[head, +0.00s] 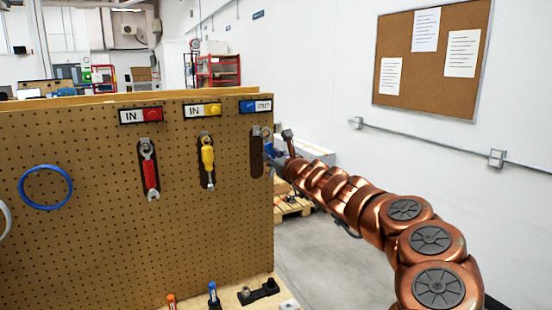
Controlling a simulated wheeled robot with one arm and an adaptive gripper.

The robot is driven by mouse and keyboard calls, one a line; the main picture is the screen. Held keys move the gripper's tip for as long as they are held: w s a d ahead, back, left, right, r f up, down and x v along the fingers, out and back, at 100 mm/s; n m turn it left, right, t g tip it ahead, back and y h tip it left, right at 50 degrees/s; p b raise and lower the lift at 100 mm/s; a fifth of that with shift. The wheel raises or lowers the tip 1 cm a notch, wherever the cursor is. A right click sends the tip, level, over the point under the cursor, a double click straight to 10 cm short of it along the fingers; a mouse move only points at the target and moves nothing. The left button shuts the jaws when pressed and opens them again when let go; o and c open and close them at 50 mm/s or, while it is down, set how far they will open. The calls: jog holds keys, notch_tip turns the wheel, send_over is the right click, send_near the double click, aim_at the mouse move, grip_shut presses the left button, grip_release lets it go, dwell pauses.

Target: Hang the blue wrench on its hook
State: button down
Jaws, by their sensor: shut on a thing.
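The blue wrench (268,148) is at the right edge of the pegboard (100,230), in front of or beside a dark wrench-shaped outline (256,160). Its grey head is up near the hook position below the blue label (256,106); whether its ring is around the hook I cannot tell at this size. My gripper (277,159) reaches in from the right and is shut on the blue wrench. The fingers and the lower part of the wrench are mostly hidden or too small to make out.
A red wrench (151,175) and a yellow wrench (208,164) hang on the board to the left, under their labels. A blue ring (46,186) hangs further left. Small markers (213,294) stand on the ledge below. Open floor (340,265) lies right of the board.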

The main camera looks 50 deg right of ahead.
jog(key=shift+w+d+f, duration=0.2)
jog(key=shift+w+d, duration=0.05)
jog(key=shift+w, duration=0.45)
jog(key=shift+w+d+f, duration=0.2)
jog(key=shift+w+d, duration=0.1)
jog(key=shift+w, duration=0.4)
jog(key=shift+w+d+f, duration=0.2)
jog(key=shift+w+d, duration=0.05)
jog(key=shift+w, duration=0.45)
jog(key=c, duration=0.8)
grip_release()
jog(key=shift+c, duration=0.2)
jog(key=v, duration=1.2)
